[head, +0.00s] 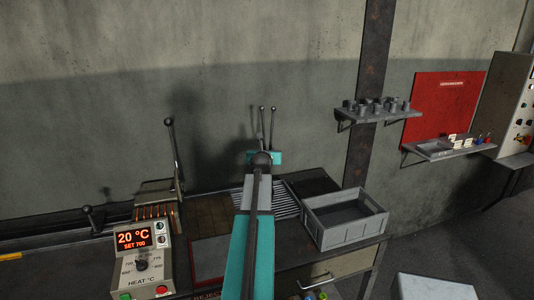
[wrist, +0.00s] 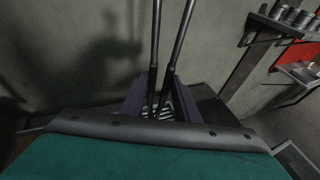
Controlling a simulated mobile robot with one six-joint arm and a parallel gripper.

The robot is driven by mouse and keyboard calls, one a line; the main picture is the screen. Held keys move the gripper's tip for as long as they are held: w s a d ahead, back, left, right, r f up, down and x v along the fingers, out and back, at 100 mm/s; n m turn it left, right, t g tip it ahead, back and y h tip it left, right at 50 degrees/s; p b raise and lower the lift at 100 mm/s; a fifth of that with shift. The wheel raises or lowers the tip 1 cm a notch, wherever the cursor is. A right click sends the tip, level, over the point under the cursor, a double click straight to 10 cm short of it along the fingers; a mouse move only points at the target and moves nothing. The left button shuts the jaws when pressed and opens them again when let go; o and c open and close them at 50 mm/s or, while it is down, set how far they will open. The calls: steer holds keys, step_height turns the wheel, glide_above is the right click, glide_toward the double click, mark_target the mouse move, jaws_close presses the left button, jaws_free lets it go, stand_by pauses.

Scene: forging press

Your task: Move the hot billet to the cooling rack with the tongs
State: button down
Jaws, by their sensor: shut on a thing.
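My gripper (head: 264,157) is at the end of my teal arm, raised above the back of the bench. In the wrist view my gripper (wrist: 158,90) is shut on the tongs (wrist: 182,40), whose two dark rods rise upward between the fingers. The tongs (head: 262,122) also show above my gripper in the head view, with ball-shaped ends. A slatted grey rack (head: 286,203), apparently the cooling rack, lies below and partly behind my arm. I cannot make out the hot billet; the lower end of the tongs is hidden.
A heater control box (head: 143,262) reads 20 °C, SET 700, with an orange-glowing coil (head: 153,213) behind it. An upright lever (head: 173,145) stands at the back left. A grey crate (head: 345,230) sits right of the rack. A wall shelf (head: 372,116) holds several small grey parts.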

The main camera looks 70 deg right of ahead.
steer(key=shift+f, duration=0.25)
stand_by(0.6)
steer(key=c, duration=1.7)
jaws_free()
steer(key=o, duration=0.4)
steer(key=shift+c, duration=0.2)
steer(key=shift+r, duration=0.1)
step_height(320, 180, up, 8)
steer(key=p, duration=0.4)
steer(key=shift+p, duration=0.35)
stand_by(1.4)
steer(key=shift+r, duration=0.1)
steer(key=shift+c, duration=0.5)
jaws_close()
